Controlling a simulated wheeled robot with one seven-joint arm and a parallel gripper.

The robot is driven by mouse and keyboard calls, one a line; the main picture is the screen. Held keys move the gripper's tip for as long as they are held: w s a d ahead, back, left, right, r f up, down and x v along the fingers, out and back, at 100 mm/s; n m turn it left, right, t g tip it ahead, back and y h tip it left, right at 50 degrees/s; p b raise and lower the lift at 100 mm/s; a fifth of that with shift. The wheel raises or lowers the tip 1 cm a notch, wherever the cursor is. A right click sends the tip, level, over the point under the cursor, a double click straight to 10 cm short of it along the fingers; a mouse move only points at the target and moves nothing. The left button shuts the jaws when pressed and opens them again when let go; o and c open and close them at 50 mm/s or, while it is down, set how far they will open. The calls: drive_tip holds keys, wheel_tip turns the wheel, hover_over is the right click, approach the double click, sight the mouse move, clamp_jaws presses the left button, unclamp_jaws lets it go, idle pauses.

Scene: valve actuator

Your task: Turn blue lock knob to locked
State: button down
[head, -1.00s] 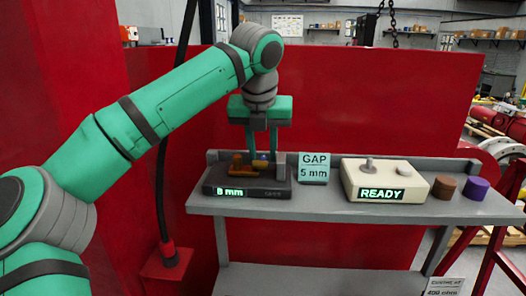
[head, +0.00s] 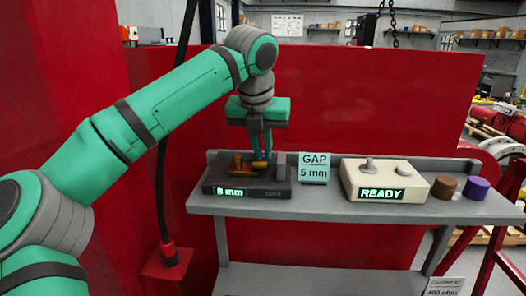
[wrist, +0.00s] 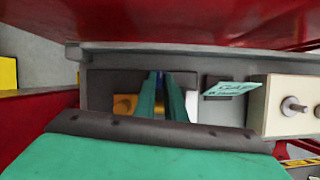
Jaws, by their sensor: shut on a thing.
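The dark gap fixture (head: 222,190) sits at the left end of the grey bench, with an orange-brown knob (head: 238,160) on its left and a grey block (head: 279,160) on its right. My gripper (head: 261,157) points straight down over the fixture between these two, its fingers close together on the blue lock knob. In the wrist view a little blue of the lock knob (wrist: 158,77) shows between my fingers (wrist: 160,95); the rest is hidden. The fixture has a lit mm display at the front left; small dim lettering at the front right is unreadable.
A card reading "GAP 5 mm" (head: 315,167) stands right of the fixture. Further right are a cream box (head: 408,180) reading READY, a brown cylinder (head: 445,187) and a purple one (head: 475,188). A red wall (head: 340,100) rises behind the bench (head: 350,213).

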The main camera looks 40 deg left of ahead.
drive_tip(key=m+h, duration=0.1)
drive_tip(key=m, duration=0.3)
drive_tip(key=shift+a+t, duration=0.15)
drive_tip(key=shift+t, duration=0.15)
drive_tip(key=m+h, duration=0.2)
drive_tip(key=m, duration=0.2)
drive_tip(key=shift+a+m, duration=0.15)
drive_tip(key=shift+m, duration=0.15)
drive_tip(key=m+h, duration=0.1)
drive_tip(key=m, duration=0.1)
drive_tip(key=m+g, duration=0.1)
drive_tip(key=m, duration=0.1)
drive_tip(key=shift+w+a+r+m+h, duration=0.1)
drive_tip(key=shift+a+m+h, duration=0.05)
drive_tip(key=shift+m+h, duration=0.2)
drive_tip(key=shift+w+a+m+g+h, duration=0.1)
drive_tip(key=shift+m+g+h, duration=0.4)
drive_tip(key=shift+m, duration=1.05)
drive_tip(key=c, duration=1.8)
unclamp_jaws()
